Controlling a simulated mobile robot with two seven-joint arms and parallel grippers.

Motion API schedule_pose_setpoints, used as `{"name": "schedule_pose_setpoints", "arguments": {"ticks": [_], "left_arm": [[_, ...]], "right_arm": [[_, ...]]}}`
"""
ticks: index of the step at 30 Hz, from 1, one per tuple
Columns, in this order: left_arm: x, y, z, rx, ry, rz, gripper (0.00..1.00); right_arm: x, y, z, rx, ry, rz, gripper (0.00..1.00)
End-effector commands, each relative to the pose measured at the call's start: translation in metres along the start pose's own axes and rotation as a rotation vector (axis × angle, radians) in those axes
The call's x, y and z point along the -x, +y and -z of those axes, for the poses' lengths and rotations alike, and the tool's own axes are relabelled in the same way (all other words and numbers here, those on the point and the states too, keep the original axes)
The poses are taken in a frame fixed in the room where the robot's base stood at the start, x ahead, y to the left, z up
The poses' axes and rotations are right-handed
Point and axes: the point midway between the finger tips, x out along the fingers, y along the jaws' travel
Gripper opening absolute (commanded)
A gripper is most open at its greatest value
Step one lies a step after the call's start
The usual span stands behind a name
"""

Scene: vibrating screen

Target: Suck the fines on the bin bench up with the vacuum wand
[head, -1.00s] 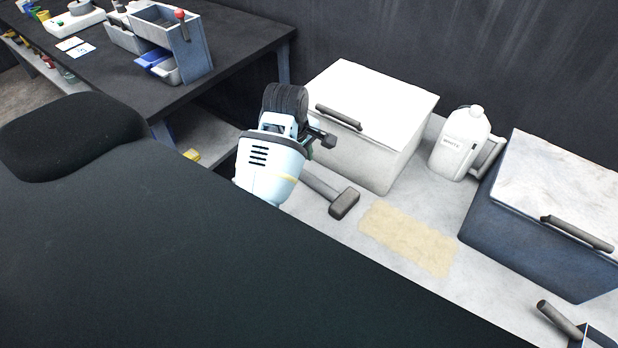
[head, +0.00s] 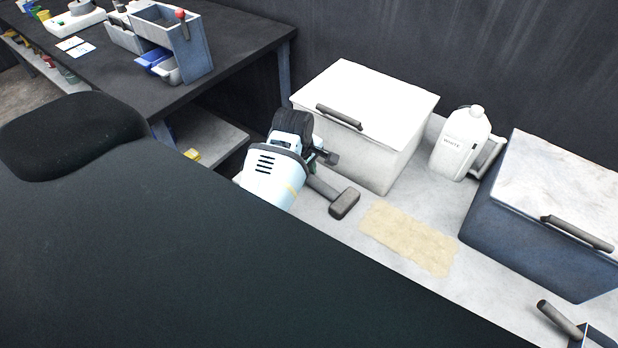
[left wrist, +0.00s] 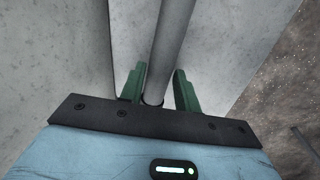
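The fines (head: 412,238) are a flat beige patch on the pale bench top (head: 455,205), right of the wand. The vacuum wand, a grey tube with a blocky dark head (head: 345,203), lies on the bench in front of the white bin. My left gripper (head: 328,170) is over the tube's rear part; its fingertips are partly hidden in the head view. In the left wrist view, its green fingers (left wrist: 160,90) are apart on either side of the grey tube (left wrist: 170,45), with a gap at the right finger. My right gripper is not in view.
A white lidded bin (head: 350,150) stands behind the wand. A white bottle (head: 462,145) and a blue bin (head: 510,235) stand further right. A dark-handled item (head: 560,318) is at lower right. A dark workbench (head: 230,50) with trays is at upper left.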

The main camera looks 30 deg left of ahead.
Motion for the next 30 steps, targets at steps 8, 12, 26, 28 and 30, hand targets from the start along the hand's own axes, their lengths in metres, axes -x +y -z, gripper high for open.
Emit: {"name": "schedule_pose_setpoints", "arguments": {"ticks": [8, 12, 26, 28, 30], "left_arm": [[-0.0066, 0.0006, 0.0, -0.001, 0.001, -0.003, 0.32], [-0.0065, 0.0006, 0.0, -0.001, 0.0, -0.002, 0.23], [-0.0053, 0.0016, 0.0002, -0.001, 0.0, -0.004, 0.0], [-0.0041, 0.0027, 0.0008, -0.001, 0.001, -0.004, 0.0], [-0.002, 0.0047, 0.0019, -0.001, 0.001, -0.005, 0.0]], "right_arm": [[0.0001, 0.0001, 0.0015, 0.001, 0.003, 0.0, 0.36], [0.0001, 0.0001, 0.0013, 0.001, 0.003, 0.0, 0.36], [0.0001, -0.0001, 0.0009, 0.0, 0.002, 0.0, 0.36], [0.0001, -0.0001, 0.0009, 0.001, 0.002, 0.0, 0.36], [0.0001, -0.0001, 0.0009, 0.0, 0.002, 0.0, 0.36]]}}
